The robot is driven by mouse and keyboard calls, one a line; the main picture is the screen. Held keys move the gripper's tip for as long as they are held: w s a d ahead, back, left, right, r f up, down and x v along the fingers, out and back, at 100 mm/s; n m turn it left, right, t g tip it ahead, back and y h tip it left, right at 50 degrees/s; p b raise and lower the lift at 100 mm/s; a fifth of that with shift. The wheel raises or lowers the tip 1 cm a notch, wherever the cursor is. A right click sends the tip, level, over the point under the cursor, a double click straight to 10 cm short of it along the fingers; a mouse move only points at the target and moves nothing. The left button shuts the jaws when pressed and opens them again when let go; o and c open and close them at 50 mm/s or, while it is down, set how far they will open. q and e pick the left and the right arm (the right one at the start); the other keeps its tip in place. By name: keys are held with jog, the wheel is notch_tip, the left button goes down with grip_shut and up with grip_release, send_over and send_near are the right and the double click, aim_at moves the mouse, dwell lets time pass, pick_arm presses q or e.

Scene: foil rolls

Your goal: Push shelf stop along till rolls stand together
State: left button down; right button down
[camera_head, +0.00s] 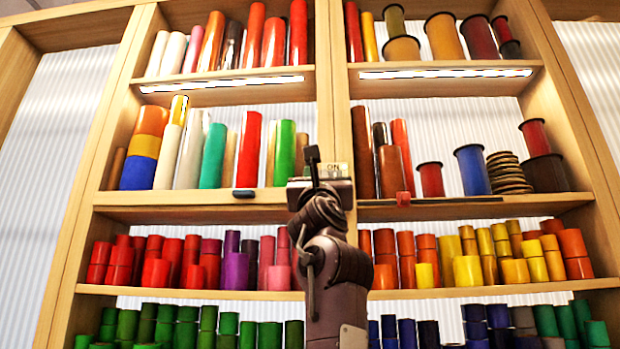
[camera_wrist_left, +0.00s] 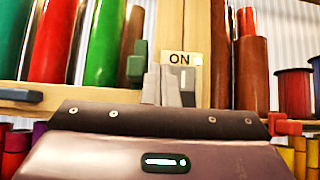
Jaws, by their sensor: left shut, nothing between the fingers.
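The middle left shelf (camera_head: 220,214) carries standing rolls, among them a green roll (camera_head: 285,147) and a red roll (camera_head: 248,148). Gaps show between some of them. A dark sliding piece (camera_head: 243,193) sits on its front edge, also in the left wrist view (camera_wrist_left: 20,93). A green block (camera_wrist_left: 137,62) stands right of the green roll (camera_wrist_left: 104,45). On the right shelf's dark rail is a red piece (camera_head: 403,198). Which one is the stop is unclear. My left gripper (camera_head: 313,158) is shut and empty before the central post, apart from the dark piece. My right gripper is out of view.
An ON label (camera_wrist_left: 181,59) is on the central post, close behind my left fingers. Spools (camera_head: 472,170) and flat discs (camera_head: 507,174) stand on the right shelf. Lower shelves hold many coloured rolls. The shelf front between the dark piece and the post looks clear.

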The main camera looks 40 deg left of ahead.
pick_arm(q)
jog(key=shift+a, duration=0.1)
jog(key=shift+s+a+b, duration=0.15)
jog(key=shift+s+a, duration=0.35)
jog(key=shift+a, duration=0.3)
jog(key=shift+s+a+b, duration=0.15)
jog(key=shift+s+a, duration=0.35)
jog(key=shift+a, duration=0.35)
jog(key=shift+s+a, duration=0.4)
jog(key=shift+a, duration=0.15)
jog(key=shift+a, duration=0.1)
